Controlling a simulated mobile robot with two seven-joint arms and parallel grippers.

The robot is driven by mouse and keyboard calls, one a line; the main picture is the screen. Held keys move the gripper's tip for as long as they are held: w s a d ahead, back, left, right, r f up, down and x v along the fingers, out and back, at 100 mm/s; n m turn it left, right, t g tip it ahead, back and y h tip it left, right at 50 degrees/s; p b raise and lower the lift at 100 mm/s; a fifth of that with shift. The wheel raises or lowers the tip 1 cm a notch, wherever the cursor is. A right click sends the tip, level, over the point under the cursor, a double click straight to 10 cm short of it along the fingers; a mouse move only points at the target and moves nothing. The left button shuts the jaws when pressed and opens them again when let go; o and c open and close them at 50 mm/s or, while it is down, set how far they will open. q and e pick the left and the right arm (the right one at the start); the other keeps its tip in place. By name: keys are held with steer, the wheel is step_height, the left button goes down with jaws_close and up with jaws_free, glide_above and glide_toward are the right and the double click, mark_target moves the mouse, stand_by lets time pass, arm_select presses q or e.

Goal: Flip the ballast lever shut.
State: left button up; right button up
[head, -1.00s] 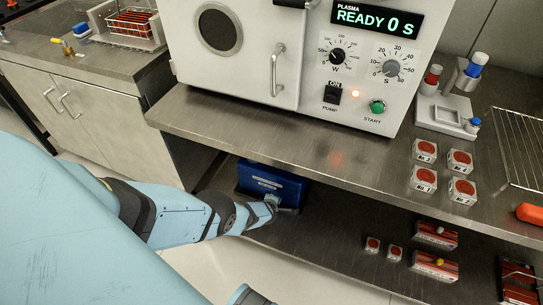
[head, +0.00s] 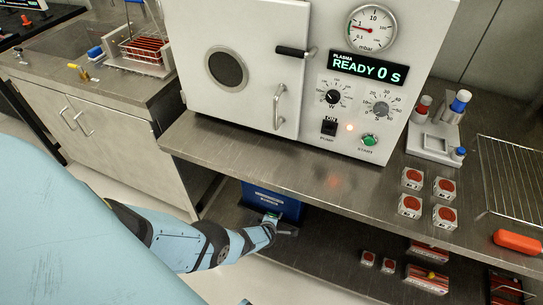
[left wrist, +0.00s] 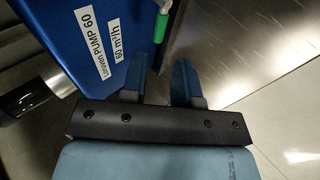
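The blue pump (head: 262,201) stands on the lower shelf under the bench. Its labelled blue casing (left wrist: 65,35) fills the upper left of the left wrist view. The ballast lever shows there as a green grip (left wrist: 160,27) on a metal stem, sticking out beside the casing. My left gripper (left wrist: 162,75) is open, its two blue fingers apart with nothing between them. The green grip lies just beyond the fingertips, roughly in line with the gap. In the head view my left gripper (head: 277,228) is at the pump's front. My right gripper is out of view.
A plasma cleaner (head: 345,80) reading READY 0 S stands on the steel bench (head: 300,165) above the pump. The bench edge overhangs the shelf. Several small boxes (head: 410,206) and a wire rack (head: 510,165) are at the right.

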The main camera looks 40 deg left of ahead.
arm_select(q)
steer(key=p+v, duration=0.4)
steer(key=v, duration=0.1)
steer(key=shift+s+r, duration=0.15)
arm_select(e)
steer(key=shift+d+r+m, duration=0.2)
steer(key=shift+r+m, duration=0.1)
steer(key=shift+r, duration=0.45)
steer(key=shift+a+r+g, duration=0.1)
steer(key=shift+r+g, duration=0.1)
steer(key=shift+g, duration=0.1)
